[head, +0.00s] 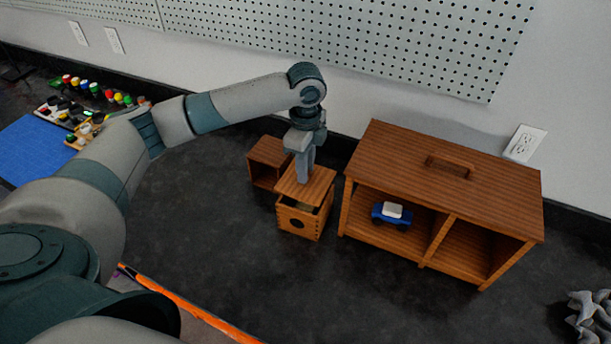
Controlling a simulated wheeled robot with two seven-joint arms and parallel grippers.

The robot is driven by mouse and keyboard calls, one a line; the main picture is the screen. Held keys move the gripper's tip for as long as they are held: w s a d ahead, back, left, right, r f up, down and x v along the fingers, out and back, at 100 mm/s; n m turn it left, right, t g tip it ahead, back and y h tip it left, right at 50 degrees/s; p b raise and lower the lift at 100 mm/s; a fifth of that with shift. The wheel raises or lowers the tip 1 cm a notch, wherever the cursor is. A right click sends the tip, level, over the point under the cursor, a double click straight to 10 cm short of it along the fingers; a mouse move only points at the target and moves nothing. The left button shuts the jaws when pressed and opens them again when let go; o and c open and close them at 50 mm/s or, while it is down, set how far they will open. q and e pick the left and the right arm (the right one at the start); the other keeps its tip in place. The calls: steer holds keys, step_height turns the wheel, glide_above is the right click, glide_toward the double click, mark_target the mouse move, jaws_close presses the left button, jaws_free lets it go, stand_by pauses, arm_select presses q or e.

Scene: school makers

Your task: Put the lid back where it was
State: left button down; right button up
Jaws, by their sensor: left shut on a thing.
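A square wooden lid (317,189) is over a small wooden box (300,223) with a dark round mark on its front. The lid sits askew, and a dark gap shows between it and the box's front rim, where part of the inside is visible. My left gripper (302,178) points down from above and is shut on the lid near its middle. The small grip between the fingers is mostly hidden. I cannot tell whether the lid touches the box rim. My right gripper is not in view.
A wooden cabinet (455,165) with a top handle stands right of the box; a blue toy car (391,214) is inside. A small open wooden box (266,160) stands behind left. A blue mat (38,150) lies far left. The dark counter in front is clear.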

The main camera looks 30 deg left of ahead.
mark_target(313, 192)
arm_select(q)
steer(key=shift+f, duration=0.2)
step_height(313, 192, down, 3)
steer(key=shift+r+p, duration=0.2)
steer(key=shift+p, duration=0.45)
steer(key=shift+f, duration=0.4)
steer(key=shift+f, duration=0.6)
steer(key=c, duration=1.5)
jaws_free()
steer(key=shift+r, duration=0.2)
